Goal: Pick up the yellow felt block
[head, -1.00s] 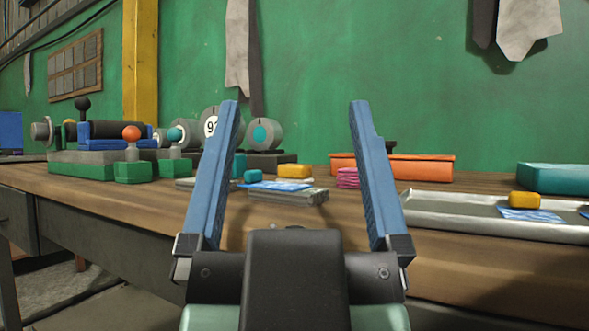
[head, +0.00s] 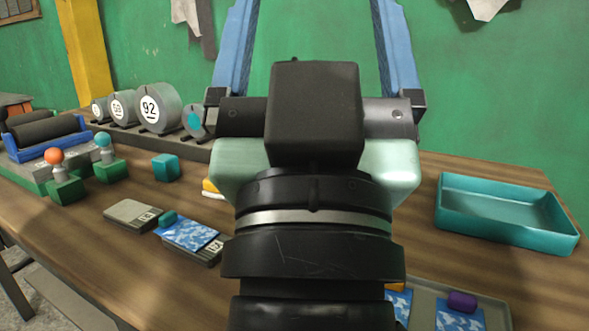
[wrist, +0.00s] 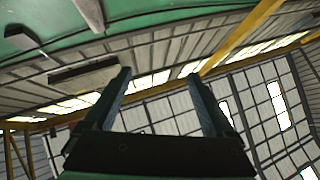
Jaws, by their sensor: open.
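A yellow block (head: 209,185) shows on the bench in the head view, just left of my gripper's pale green body, which hides most of it. A second, orange-yellow piece (head: 396,287) peeks out right of my arm, at the tray. I cannot tell which of them is the felt block. My gripper (head: 316,30) is open and empty, raised above the bench, its fingertips cut off by the top edge. In the wrist view my gripper (wrist: 157,76) points toward the roof and wall; no block shows there.
A teal tray (head: 505,238) stands at the right. A grey tray (head: 497,307) holds blue patterned sheets and a purple block (head: 462,301). Numbered grey drums (head: 158,108), a teal block (head: 166,167) and green-based knobs (head: 67,190) stand at the left.

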